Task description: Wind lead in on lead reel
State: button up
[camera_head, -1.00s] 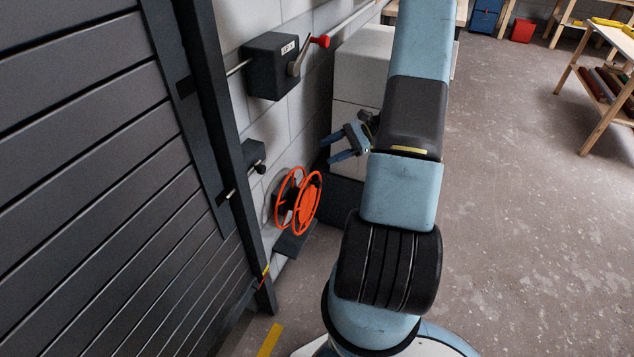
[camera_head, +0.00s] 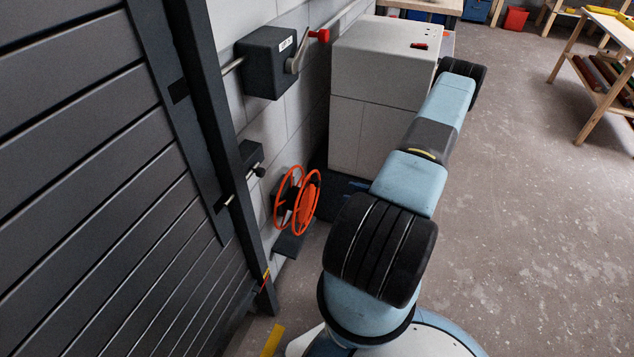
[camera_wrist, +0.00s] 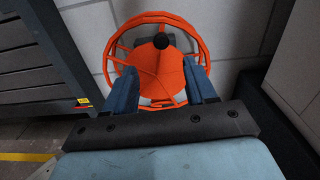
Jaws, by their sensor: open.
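The orange lead reel (camera_head: 298,201) stands low beside the block wall, on a dark bracket (camera_head: 290,245). In the head view my gripper is hidden behind my arm. No lead is clearly visible on the reel.
A dark slatted shutter (camera_head: 90,150) fills the left. A dark box (camera_head: 266,62) with a red-knobbed lever is on the wall above the reel. A pale cabinet (camera_head: 365,100) stands behind the reel. Open floor (camera_head: 520,200) lies to the right.

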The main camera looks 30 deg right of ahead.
aim_at(318, 183)
jog(key=x, duration=1.3)
jog(key=shift+w+a+f, duration=0.15)
jog(key=shift+w+f, duration=0.05)
jog(key=shift+w, duration=0.15)
grip_shut()
